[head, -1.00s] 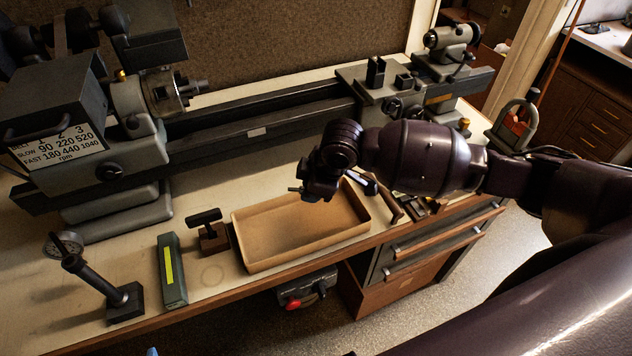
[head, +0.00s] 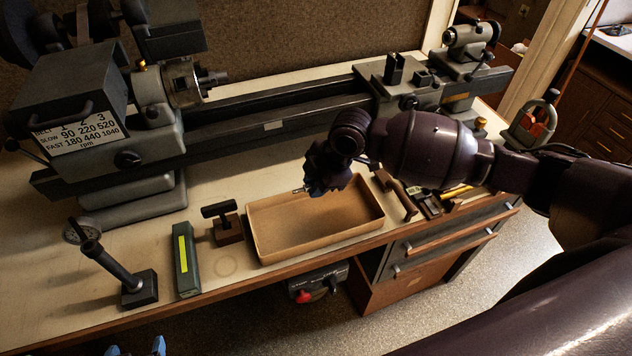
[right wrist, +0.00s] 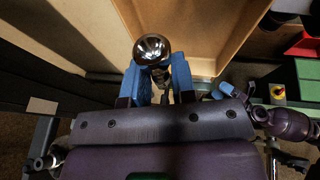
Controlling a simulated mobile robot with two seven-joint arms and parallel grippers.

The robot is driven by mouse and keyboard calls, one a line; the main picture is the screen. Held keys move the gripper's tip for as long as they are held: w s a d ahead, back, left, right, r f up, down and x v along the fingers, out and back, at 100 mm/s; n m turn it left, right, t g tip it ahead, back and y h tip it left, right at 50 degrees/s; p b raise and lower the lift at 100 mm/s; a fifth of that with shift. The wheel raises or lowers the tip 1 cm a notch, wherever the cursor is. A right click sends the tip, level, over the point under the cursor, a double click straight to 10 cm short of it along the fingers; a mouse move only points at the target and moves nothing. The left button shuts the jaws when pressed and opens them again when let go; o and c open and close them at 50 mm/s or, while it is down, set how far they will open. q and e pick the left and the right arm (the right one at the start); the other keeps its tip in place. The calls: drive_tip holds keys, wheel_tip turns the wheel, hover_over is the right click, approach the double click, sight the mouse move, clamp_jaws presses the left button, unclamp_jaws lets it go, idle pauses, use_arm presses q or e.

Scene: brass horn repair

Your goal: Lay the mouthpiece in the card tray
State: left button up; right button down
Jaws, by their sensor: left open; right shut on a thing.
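The silvery mouthpiece (right wrist: 152,48) is held between the blue fingers of my right gripper (right wrist: 156,80), its round shiny end showing in the right wrist view. In the head view my right gripper (head: 322,188) is over the back part of the card tray, and only a small bit of the mouthpiece (head: 299,190) shows at its left. The card tray (head: 290,254) is a shallow tan open box on the bench; the part of it I see is empty. My left gripper (head: 136,349) is open at the bottom left edge of the head view, mostly cut off.
A dark T-handled block (head: 226,230), a green box with a yellow strip (head: 184,272) and a gauge stand (head: 139,290) are left of the tray. Hand tools (head: 425,202) lie right of it. The lathe (head: 270,125) runs behind. The bench's front edge is close.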

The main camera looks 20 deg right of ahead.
sight(310, 213)
drive_tip(key=shift+r+p, duration=0.1)
drive_tip(key=shift+p, duration=0.25)
drive_tip(key=shift+f+b, duration=0.55)
drive_tip(key=shift+f, duration=0.95)
drive_tip(key=shift+f+b, duration=1)
drive_tip(key=shift+f, duration=1.45)
drive_tip(key=shift+f, duration=0.3)
